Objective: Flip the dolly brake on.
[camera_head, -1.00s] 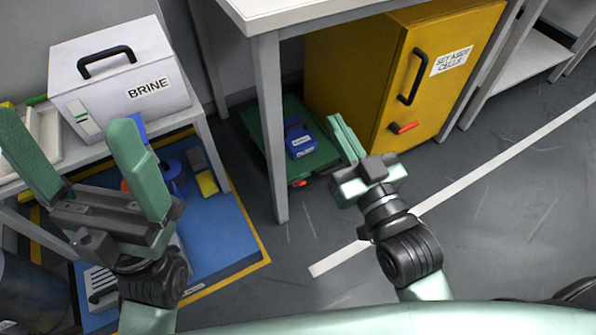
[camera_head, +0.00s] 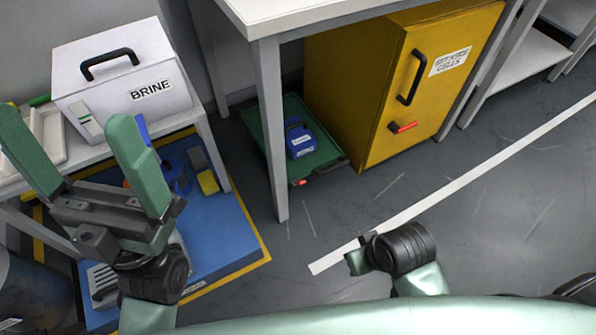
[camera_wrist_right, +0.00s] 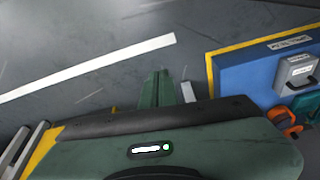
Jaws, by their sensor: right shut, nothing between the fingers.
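The dolly (camera_head: 322,165) is a low green platform on the floor under the white-topped table, beside the yellow cabinet. A blue item (camera_head: 300,141) with a white label sits on it. A small red tab (camera_head: 299,182), which looks like the brake pedal, sticks out at its front corner; its exact tilt is too small to tell. My right gripper (camera_head: 357,262) is low over the floor in front of the dolly, apart from it. Its green fingers also show in the right wrist view (camera_wrist_right: 158,88), closed together and empty. My left gripper (camera_head: 65,125) is open and empty at the left.
The table leg (camera_head: 273,140) stands just left of the tab. The yellow cabinet (camera_head: 370,110) with a black handle and red latch stands right of the dolly. A blue yellow-edged mat (camera_head: 225,235) lies left. The white brine box (camera_head: 125,85) sits on a shelf. Floor in front is clear.

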